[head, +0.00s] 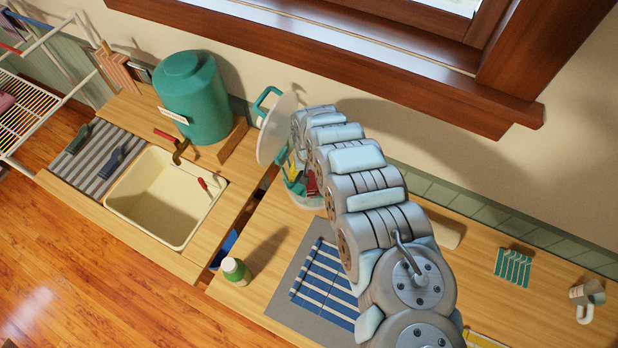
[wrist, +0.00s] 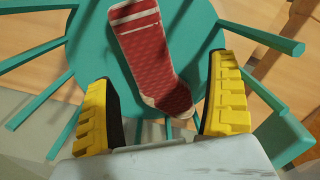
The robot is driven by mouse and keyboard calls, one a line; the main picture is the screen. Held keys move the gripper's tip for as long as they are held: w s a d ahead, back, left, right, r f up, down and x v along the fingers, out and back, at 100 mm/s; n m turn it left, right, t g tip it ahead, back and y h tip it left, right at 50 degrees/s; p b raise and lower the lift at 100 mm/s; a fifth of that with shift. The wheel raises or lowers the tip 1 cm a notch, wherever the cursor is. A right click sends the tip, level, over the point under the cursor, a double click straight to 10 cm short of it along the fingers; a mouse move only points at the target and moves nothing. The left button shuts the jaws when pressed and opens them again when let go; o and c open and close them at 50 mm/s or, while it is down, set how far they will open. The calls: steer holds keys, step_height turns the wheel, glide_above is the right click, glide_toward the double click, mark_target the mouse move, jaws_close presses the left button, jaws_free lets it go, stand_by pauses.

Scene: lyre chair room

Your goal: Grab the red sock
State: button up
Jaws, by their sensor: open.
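The red sock (wrist: 158,62) has white stripes on its cuff and a pale toe and heel. In the wrist view it lies against a round teal surface (wrist: 90,40) with rods sticking out around it. My gripper (wrist: 163,70) is open, with one yellow-padded finger on each side of the sock's lower part. The fingers appear apart from the sock, and how far it is in depth I cannot tell. In the head view my arm hides most of this spot; a small red patch (head: 312,184) shows beside the arm, perhaps the sock.
A pale round disc (head: 277,130) stands close left of my arm. A cream sink (head: 165,200), a teal barrel (head: 192,100) and a white bottle (head: 236,271) with a green label are farther left. A striped blue cloth (head: 325,285) lies on a grey mat. The counter at right is mostly clear.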

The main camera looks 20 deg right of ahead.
steer(key=shift+f, duration=0.8)
steer(key=shift+c, duration=0.2)
steer(key=c, duration=1.2)
steer(key=shift+o, duration=0.2)
steer(key=shift+r, duration=0.1)
